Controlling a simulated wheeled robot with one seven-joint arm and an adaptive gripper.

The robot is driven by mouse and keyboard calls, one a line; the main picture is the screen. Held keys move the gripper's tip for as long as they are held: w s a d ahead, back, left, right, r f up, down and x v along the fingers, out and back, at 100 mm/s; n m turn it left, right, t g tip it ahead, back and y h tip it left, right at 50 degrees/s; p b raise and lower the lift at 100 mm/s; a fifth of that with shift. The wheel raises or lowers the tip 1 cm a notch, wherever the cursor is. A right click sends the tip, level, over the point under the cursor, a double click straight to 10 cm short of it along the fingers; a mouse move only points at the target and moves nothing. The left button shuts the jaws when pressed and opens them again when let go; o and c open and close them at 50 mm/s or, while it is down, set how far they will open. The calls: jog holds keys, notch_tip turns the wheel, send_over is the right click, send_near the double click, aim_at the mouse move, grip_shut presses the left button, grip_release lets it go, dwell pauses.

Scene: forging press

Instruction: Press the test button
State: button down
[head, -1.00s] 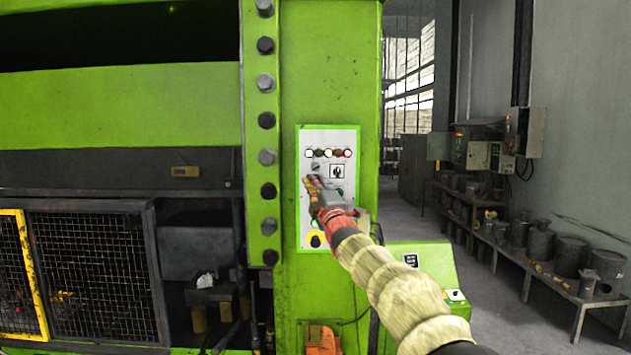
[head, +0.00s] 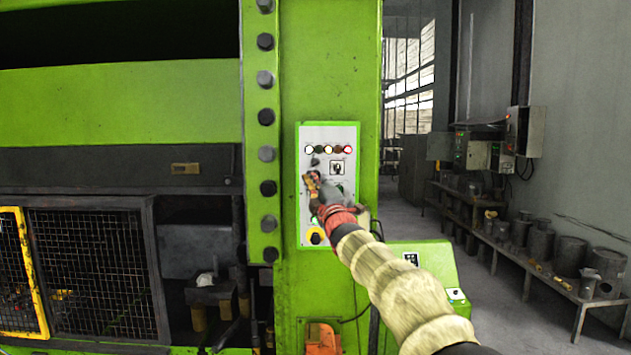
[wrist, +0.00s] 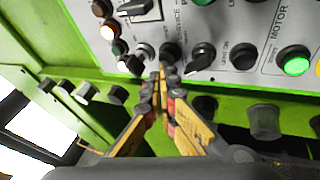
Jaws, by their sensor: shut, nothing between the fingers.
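The white control panel (head: 345,222) is on the green press column. In the wrist view it shows lamps, black knobs and buttons, and a lit green button (wrist: 295,62). I cannot read which control is labelled test. My gripper (head: 309,180) is at the left part of the panel, below the lamp row. In the wrist view my gripper (wrist: 162,72) is shut and empty, its tips just below a round black button (wrist: 170,52). I cannot tell whether they touch it. A black selector knob (wrist: 200,58) sits just to its right. My gripper and arm hide part of the panel in the head view.
A row of lamps (head: 328,150) runs along the panel's top. A yellow-ringed button (head: 315,236) is near its bottom. Large bolts (head: 267,154) line the column to the left. A green box (head: 425,275) stands at lower right.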

jog(key=shift+s+b, duration=0.35)
jog(key=shift+s, duration=0.05)
jog(key=s+b, duration=0.5)
dwell(0.5)
dwell(0.5)
